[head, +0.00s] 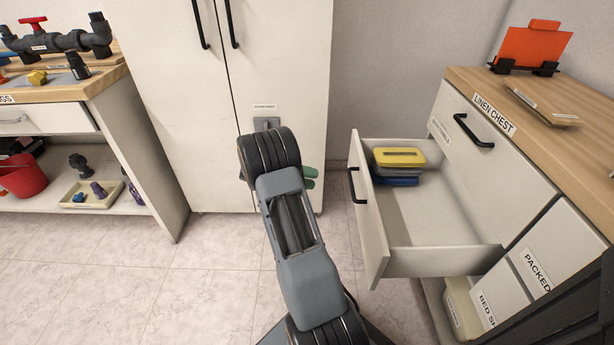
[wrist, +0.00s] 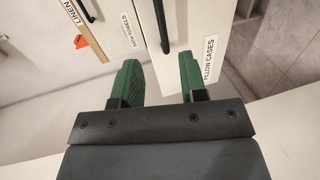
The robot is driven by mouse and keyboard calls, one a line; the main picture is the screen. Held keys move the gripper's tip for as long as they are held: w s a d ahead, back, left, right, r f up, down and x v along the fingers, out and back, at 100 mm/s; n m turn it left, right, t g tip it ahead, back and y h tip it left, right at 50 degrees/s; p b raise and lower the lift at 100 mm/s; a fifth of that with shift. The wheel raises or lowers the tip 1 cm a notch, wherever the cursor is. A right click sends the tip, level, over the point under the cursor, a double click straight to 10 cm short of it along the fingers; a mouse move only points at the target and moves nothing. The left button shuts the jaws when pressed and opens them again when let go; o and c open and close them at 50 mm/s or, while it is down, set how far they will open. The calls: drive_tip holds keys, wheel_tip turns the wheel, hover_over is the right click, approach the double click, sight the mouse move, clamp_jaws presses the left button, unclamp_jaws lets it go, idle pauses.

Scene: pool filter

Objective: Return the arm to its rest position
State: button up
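My arm (head: 297,240) reaches forward from the bottom middle of the head view, in front of the tall white cabinet. My gripper (head: 310,177) is mostly hidden behind the arm's far joint; only its green fingers show, on the right side. In the wrist view my gripper (wrist: 160,75) has its two green fingers apart, with nothing held between them. The drawer front labelled pillow cases shows beyond the fingers.
An open drawer (head: 374,215) of the linen chest (head: 560,100) juts out right of my arm, holding a yellow item (head: 399,157) on a small stack. The tall cabinet (head: 180,90) is shut. A workbench (head: 60,88) stands left. Floor between is clear.

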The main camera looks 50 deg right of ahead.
drive_tip(key=s+a+r+n+t+y+p, duration=0.3)
drive_tip(key=a+r+t+p, duration=0.2)
drive_tip(key=a+r+p, duration=0.5)
drive_tip(key=s+a+r+n+t+y+p, duration=0.3)
drive_tip(key=a+r+p, duration=0.8)
drive_tip(key=r, duration=0.7)
drive_tip(key=s+a+r+n+t+y+p, duration=0.3)
drive_tip(key=a+r+t+y+p, duration=0.2)
drive_tip(key=a+r+p, duration=0.5)
wheel_tip(320, 180, up, 4)
drive_tip(key=shift+a+r+t+p, duration=0.25)
drive_tip(key=shift+t+p, duration=0.65)
drive_tip(key=shift+p, duration=0.05)
drive_tip(key=shift+d, duration=0.15)
